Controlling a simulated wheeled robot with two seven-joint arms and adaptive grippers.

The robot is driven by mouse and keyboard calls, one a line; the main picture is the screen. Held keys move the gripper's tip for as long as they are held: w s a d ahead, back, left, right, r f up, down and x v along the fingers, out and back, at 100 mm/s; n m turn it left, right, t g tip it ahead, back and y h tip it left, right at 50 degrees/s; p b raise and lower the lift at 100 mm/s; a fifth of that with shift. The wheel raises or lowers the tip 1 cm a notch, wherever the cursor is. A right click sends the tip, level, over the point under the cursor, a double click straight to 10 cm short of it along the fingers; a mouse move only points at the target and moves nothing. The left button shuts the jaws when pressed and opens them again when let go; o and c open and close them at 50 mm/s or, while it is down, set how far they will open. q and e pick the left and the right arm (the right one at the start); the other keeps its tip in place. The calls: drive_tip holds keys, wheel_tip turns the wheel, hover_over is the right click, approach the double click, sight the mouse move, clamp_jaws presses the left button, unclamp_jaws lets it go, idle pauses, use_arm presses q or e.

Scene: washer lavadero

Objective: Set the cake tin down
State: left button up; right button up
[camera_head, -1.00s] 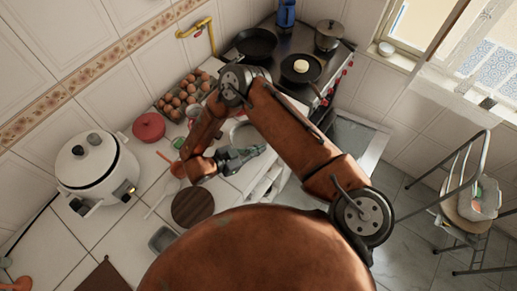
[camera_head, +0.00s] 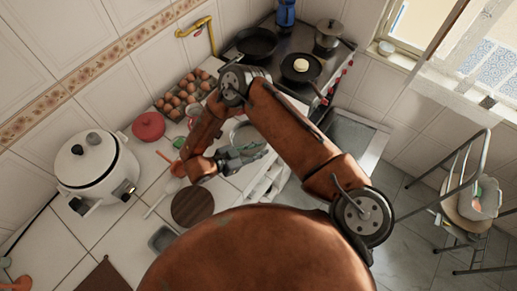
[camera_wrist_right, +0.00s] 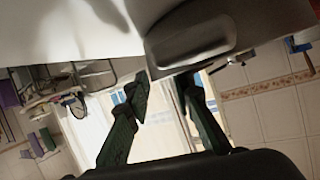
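The cake tin seems to be the pale grey round vessel (camera_head: 243,132) on the counter in the head view, partly hidden by my right arm and gripper. My right gripper (camera_head: 258,152) is just in front of it, low over the counter and pointing right. In the right wrist view its two green fingers (camera_wrist_right: 160,86) stand apart, with a clear gap and nothing seen between them. A grey rounded form (camera_wrist_right: 190,38) lies just beyond the fingertips; I cannot tell if it is the tin. Whether a finger touches the tin is hidden. My left gripper is not in view.
A white cooker (camera_head: 97,170), a red lidded pot (camera_head: 148,126) and an egg tray (camera_head: 183,98) stand along the wall. A dark round board (camera_head: 192,207) lies near my right gripper. The stove (camera_head: 290,63) holds pans. A chair (camera_head: 462,200) stands on the floor at right.

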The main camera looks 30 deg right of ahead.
drive_tip(key=shift+r, duration=0.45)
drive_tip(key=b+v, duration=0.1)
drive_tip(key=v, duration=1.1)
drive_tip(key=shift+f, duration=0.15)
